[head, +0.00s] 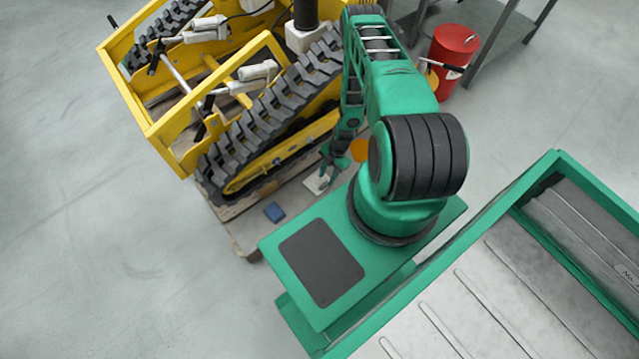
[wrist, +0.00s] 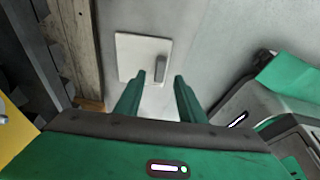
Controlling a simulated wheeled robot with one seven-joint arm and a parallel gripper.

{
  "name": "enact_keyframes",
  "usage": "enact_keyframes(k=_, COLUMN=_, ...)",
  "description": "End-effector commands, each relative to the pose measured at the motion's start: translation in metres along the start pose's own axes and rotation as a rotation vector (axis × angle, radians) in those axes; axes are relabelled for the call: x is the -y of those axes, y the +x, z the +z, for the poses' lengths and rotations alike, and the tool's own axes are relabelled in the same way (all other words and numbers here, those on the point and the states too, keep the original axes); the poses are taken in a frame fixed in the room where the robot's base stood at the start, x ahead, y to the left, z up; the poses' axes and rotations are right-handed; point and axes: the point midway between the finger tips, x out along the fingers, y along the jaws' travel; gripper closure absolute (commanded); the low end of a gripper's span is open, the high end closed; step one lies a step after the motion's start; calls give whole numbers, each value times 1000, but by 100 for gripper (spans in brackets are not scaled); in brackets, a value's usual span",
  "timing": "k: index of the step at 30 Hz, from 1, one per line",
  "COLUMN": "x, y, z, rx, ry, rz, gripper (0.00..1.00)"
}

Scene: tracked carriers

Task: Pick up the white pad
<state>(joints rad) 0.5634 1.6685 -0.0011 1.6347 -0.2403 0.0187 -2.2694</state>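Nothing is held.
A yellow tracked carrier (head: 170,125) stands on a wooden pallet (head: 238,228), close to my gripper's left. A blue block (head: 274,212) lies on the pallet. An orange piece (head: 359,150) shows behind my arm. A red drum (head: 453,55) stands at the back. The floor at left is clear.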

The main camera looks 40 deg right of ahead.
Motion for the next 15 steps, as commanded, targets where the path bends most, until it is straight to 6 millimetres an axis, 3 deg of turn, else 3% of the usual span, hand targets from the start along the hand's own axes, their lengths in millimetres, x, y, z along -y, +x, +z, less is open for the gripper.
enact_keyframes(k=7, x=0, y=34, z=0, rx=-1, ry=2, rz=0, gripper=64)
enact_keyframes(k=15, x=-1, y=44, z=0, rx=0, ry=1, rz=-1, gripper=64)
